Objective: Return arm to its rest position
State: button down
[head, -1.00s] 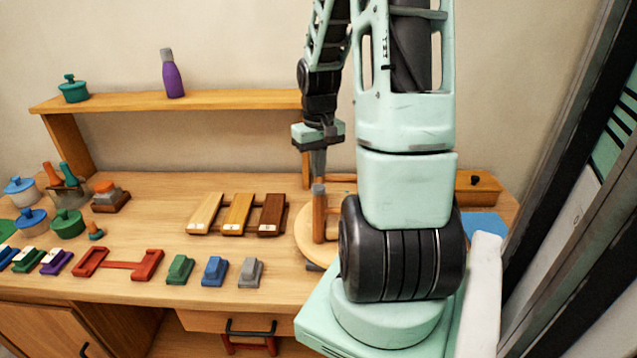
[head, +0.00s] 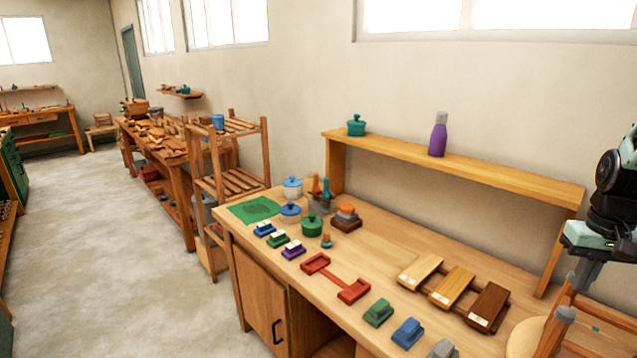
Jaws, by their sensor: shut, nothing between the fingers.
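My gripper (head: 584,274) is at the right edge of the head view, pointing down. Its fingers are shut with nothing between them. It hangs over the right part of the wooden workbench (head: 385,231), close to an upright wooden post with a grey cap (head: 564,315) on a round wooden piece (head: 524,338). I cannot tell whether the fingertips touch the post. Most of my arm is cut off by the right edge of the picture.
A shelf (head: 450,160) behind the bench holds a teal pot (head: 356,125) and a purple bottle (head: 437,135). Three wooden slats (head: 454,286), a red double tray (head: 336,278) and several coloured blocks lie on the bench. A slatted rack (head: 229,180) stands left.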

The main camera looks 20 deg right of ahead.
jog(key=w+a+f+n+b, duration=0.1)
jog(key=w+a+n+b, duration=0.2)
jog(key=a, duration=1)
jog(key=w+a+f+n+b, duration=0.2)
jog(key=w+a+n, duration=0.2)
jog(key=a, duration=0.8)
jog(key=s+a+f+n+b, duration=0.1)
jog(key=s+a+n+b, duration=0.1)
jog(key=s+a, duration=0.5)
jog(key=s+a+f+n+b, duration=0.2)
jog(key=s+a+n, duration=0.3)
jog(key=a, duration=0.8)
jog(key=s+b, duration=0.1)
jog(key=s, duration=0.1)
jog(key=shift+s+a+y, duration=0.3)
jog(key=shift+s, duration=0.05)
